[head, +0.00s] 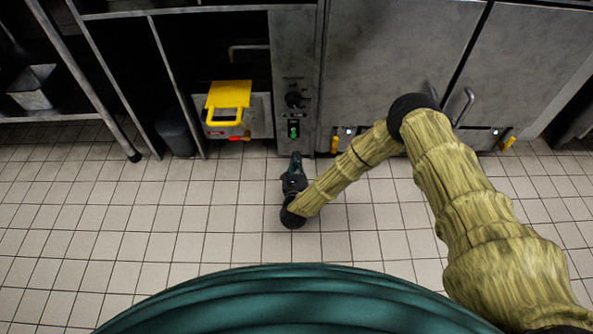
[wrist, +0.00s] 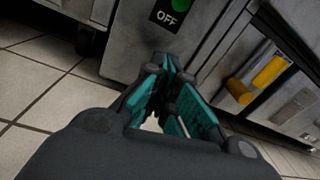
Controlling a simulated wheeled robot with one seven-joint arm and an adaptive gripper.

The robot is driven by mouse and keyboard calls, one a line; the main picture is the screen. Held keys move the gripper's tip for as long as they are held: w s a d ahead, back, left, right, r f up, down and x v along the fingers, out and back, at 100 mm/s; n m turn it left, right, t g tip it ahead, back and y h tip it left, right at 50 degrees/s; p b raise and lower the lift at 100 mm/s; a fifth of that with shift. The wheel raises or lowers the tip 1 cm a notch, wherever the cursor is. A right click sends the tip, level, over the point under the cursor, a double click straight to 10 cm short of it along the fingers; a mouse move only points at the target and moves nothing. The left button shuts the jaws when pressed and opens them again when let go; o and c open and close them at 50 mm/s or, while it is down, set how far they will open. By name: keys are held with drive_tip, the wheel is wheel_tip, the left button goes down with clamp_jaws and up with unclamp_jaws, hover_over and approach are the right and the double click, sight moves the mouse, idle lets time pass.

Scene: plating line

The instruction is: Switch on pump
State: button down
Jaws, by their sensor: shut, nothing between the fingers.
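A narrow grey control panel (head: 296,80) stands between the appliances in the head view. It bears a black round knob (head: 293,100) and, below it, a small switch with a green part (head: 294,131). In the wrist view a black plate (wrist: 170,14) reads OFF, with a bit of green (wrist: 183,2) at the top edge. The rest of the switch is cut off there. My gripper (head: 296,157) is shut and empty, just below and in front of the switch. In the wrist view its fingertips (wrist: 165,62) are below the OFF plate and look apart from it.
A yellow handled piece (head: 228,95) sits on a metal unit left of the panel. Metal doors with handles (head: 463,105) are to the right, with a yellow lever (wrist: 268,75) low down. A dark bin (head: 175,132) stands at the left. The tiled floor (head: 150,210) is clear.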

sight(297, 143)
drive_tip(key=w+b, duration=0.1)
drive_tip(key=w, duration=0.3)
drive_tip(key=shift+d+f+b, duration=0.1)
drive_tip(key=shift+b, duration=0.3)
drive_tip(key=shift+w+r, duration=0.2)
drive_tip(key=shift+s+a+r+b, duration=0.1)
drive_tip(key=shift+s+r+b, duration=0.1)
drive_tip(key=shift+r+b, duration=0.3)
drive_tip(key=shift+s+a+r+b, duration=0.15)
drive_tip(key=shift+s+r, duration=0.1)
drive_tip(key=shift+r, duration=0.45)
drive_tip(key=shift+s+a+r+b, duration=0.1)
drive_tip(key=shift+s+r+b, duration=0.1)
drive_tip(key=shift+r+b, duration=0.3)
drive_tip(key=shift+r, duration=0.1)
drive_tip(key=shift+r+p, duration=0.15)
drive_tip(key=shift+p, duration=0.4)
